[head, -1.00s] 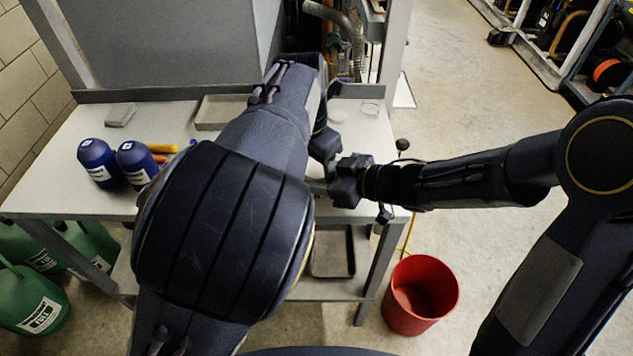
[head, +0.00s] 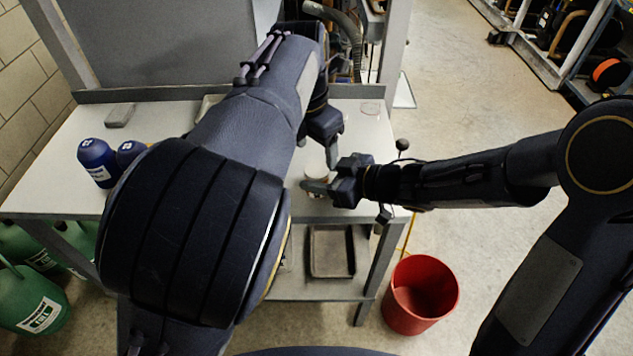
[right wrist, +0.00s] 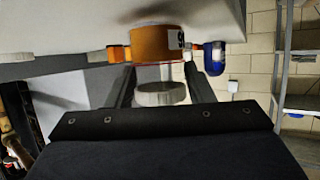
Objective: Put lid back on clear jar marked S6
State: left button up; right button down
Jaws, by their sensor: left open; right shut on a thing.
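In the head view my right gripper (head: 318,186) comes in from the right and is shut around a small jar. In the right wrist view, which looks upside down, this jar (right wrist: 155,44) has orange contents and a white label with partly legible marks. A pale round lid (right wrist: 160,93) shows between the fingers, over the jar's mouth end; I cannot tell whether it sits fully on it. The pale lid also shows in the head view (head: 317,172). My left gripper (head: 330,145) is open, just behind and above the lid, pointing down and apart from it.
Blue bottles (head: 97,160) stand on the left of the white bench (head: 60,165), partly behind my left arm. A clear round item (head: 370,108) lies at the back right. A tray (head: 332,250) is on the lower shelf. A red bucket (head: 421,294) stands on the floor.

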pick_arm(q)
jog(key=o, duration=0.4)
jog(key=shift+d, duration=0.15)
jog(key=shift+s, duration=0.1)
jog(key=shift+d, duration=0.1)
jog(key=shift+r, duration=0.15)
jog(key=r, duration=0.4)
jog(key=a+r, duration=0.1)
jog(key=r, duration=0.2)
jog(key=s+a+r, duration=0.1)
jog(key=r, duration=0.3)
jog(key=shift+r, duration=0.35)
pick_arm(e)
jog(key=shift+f, duration=0.1)
jog(key=c, duration=0.6)
grip_release()
